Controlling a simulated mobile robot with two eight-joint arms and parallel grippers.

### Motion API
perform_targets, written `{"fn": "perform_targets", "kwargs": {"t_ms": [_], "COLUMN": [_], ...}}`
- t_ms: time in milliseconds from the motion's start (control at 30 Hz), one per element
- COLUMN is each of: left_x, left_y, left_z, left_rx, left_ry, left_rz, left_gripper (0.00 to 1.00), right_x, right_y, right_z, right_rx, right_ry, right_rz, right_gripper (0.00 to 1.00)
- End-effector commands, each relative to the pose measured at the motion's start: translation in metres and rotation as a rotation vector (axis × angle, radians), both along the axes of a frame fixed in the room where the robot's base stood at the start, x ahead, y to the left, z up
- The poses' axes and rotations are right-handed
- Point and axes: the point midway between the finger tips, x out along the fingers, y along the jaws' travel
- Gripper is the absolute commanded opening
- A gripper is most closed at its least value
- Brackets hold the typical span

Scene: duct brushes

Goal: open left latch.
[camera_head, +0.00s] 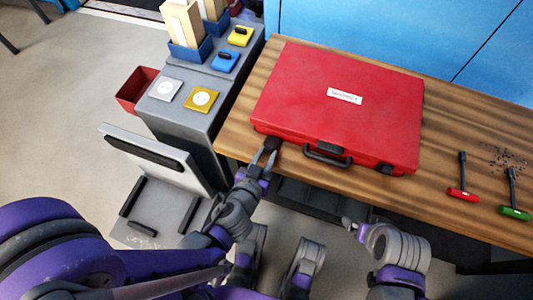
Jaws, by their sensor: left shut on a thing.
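A closed red case (385,110) with a white label lies on the wooden table. Its black handle (327,158) is on the front side. The dark left latch (273,143) is at the front left, and the right latch (384,169) is at the front right. My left gripper (266,156) reaches up to the left latch and is shut on it; the fingers partly hide the latch's lower part. My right gripper (350,223) is in front of the table edge, away from the case, and its fingers are too small to read.
Red-handled (463,193) and green-handled (514,212) brushes lie on the table at right, near dark debris (503,158). A grey bench (212,92) with blue bins, coloured blocks and plates stands at left. A red bin (136,88) is beside it.

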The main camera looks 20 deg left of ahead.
Motion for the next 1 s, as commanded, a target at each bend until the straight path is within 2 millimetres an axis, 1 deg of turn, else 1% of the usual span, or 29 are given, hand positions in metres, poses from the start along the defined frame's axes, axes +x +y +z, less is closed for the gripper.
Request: {"fn": "perform_targets", "kwargs": {"t_ms": [167, 567, 600, 767, 1000], "left_x": [0.0008, 0.0008, 0.0008, 0.0007, 0.0004], "left_y": [-0.0005, -0.0004, -0.0004, -0.0003, 0.0000], "left_z": [-0.0017, -0.0013, -0.0013, -0.0015, -0.0015], "left_rx": [-0.001, -0.001, -0.001, -0.001, 0.000], "left_ry": [-0.019, -0.023, -0.023, -0.023, -0.023], "left_rz": [-0.001, -0.001, -0.001, 0.000, 0.001], "left_gripper": [0.00, 0.00, 0.34, 0.62, 0.62], "right_x": [0.0006, 0.0006, 0.0006, 0.0006, 0.0006], "right_y": [0.0000, 0.0000, 0.0000, 0.0000, 0.0000], "right_z": [-0.0031, -0.0032, -0.0032, -0.0032, -0.0032], "right_rx": [0.000, 0.000, 0.000, 0.000, 0.000], "right_ry": [0.000, 0.000, 0.000, 0.000, 0.000], "right_rz": [0.000, 0.000, 0.000, 0.000, 0.000], "right_gripper": [1.00, 1.00, 1.00, 1.00, 1.00]}}
